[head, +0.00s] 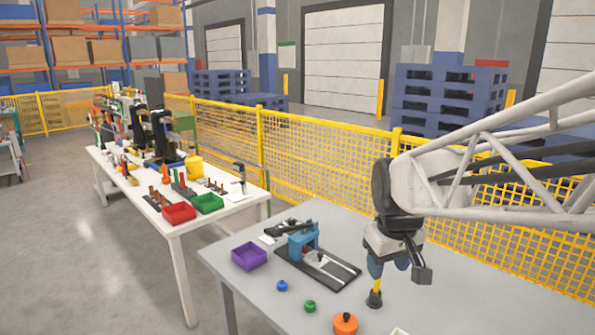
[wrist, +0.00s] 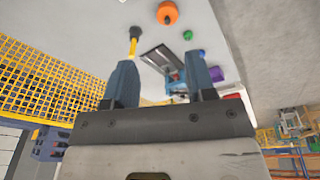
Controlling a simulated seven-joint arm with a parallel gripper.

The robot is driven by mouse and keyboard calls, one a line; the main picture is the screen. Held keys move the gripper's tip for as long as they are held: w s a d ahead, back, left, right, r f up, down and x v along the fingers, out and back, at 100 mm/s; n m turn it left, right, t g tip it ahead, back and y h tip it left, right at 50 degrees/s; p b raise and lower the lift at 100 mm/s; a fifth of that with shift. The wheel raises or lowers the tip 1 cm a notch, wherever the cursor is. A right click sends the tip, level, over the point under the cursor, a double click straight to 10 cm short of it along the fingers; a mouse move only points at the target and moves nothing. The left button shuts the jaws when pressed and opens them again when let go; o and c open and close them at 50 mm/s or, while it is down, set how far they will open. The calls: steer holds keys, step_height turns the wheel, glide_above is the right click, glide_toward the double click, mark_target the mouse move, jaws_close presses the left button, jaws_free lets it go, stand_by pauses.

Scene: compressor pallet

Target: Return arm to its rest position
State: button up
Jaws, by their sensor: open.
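My gripper (head: 389,269) hangs over the grey table (head: 236,272) at the right of the head view, its fingers pointing down. In the wrist view its two blue-grey fingers (wrist: 160,72) are apart, with nothing held between them. A yellow-handled piece with a black base (head: 375,294) stands on the table just below the gripper. It also shows in the wrist view (wrist: 133,44), beyond the left finger; whether it touches a finger is hard to tell, but it looks apart.
The table holds a blue fixture on a dark plate (head: 304,243), a purple bin (head: 249,257), and blue (head: 282,286), green (head: 309,306) and orange (head: 345,323) knobs. A yellow mesh fence (head: 330,153) runs behind. A cluttered white table (head: 178,228) stands left.

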steer(key=s+d+f+m, duration=0.1)
steer(key=s+f+m, duration=0.2)
steer(key=s, duration=1.3)
steer(key=shift+s+d+f+m+t, duration=0.15)
steer(key=shift+s+m+t, duration=0.15)
steer(key=shift+s+m, duration=0.1)
